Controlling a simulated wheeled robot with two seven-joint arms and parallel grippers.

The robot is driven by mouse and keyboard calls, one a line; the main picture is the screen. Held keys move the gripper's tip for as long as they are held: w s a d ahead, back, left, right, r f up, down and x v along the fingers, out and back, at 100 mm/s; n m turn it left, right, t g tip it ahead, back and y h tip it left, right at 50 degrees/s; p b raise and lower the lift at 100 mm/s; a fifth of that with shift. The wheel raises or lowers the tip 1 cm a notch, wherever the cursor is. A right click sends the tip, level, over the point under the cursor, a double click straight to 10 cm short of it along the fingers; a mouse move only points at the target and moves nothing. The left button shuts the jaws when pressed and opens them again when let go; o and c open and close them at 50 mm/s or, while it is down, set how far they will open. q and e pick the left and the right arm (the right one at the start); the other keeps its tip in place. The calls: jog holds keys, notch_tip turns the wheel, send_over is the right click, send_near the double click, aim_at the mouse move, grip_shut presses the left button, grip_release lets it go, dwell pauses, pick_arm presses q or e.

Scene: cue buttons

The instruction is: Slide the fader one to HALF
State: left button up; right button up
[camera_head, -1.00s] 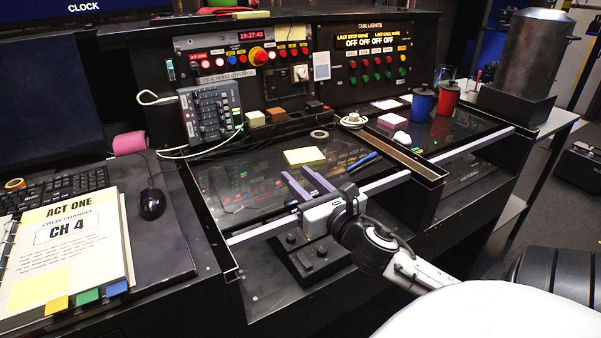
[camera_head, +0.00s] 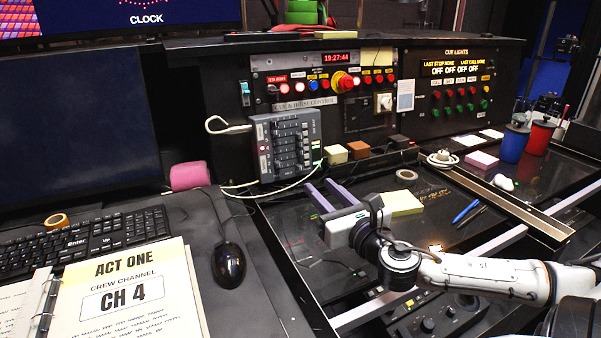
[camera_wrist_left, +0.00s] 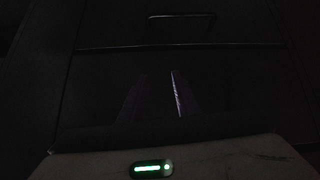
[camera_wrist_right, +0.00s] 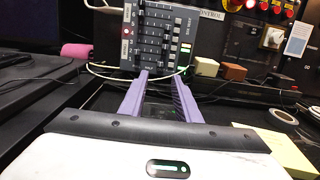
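The grey fader box (camera_head: 287,145) stands tilted against the console, with several dark sliders and white labels. It also shows in the right wrist view (camera_wrist_right: 158,35), ahead of the fingers. I cannot read which fader is number one. My right gripper (camera_head: 330,196) has two purple fingers, spread apart and empty, below and in front of the box without touching it. Its fingers also show in the right wrist view (camera_wrist_right: 160,95). My left gripper is outside the head view; its dim fingers (camera_wrist_left: 155,95) show apart in the dark left wrist view, with nothing visible between them.
Yellow (camera_head: 335,154) and brown (camera_head: 358,149) blocks sit right of the fader box. A pink roll (camera_head: 190,176), a black mouse (camera_head: 229,264) and an open binder (camera_head: 125,295) lie to the left. A white cable loops beside the box. Blue (camera_head: 513,142) and red (camera_head: 539,137) cups stand at right.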

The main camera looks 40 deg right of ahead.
aim_at(301, 169)
jog(key=shift+b+x, duration=0.3)
jog(key=shift+x, duration=4.05)
grip_shut()
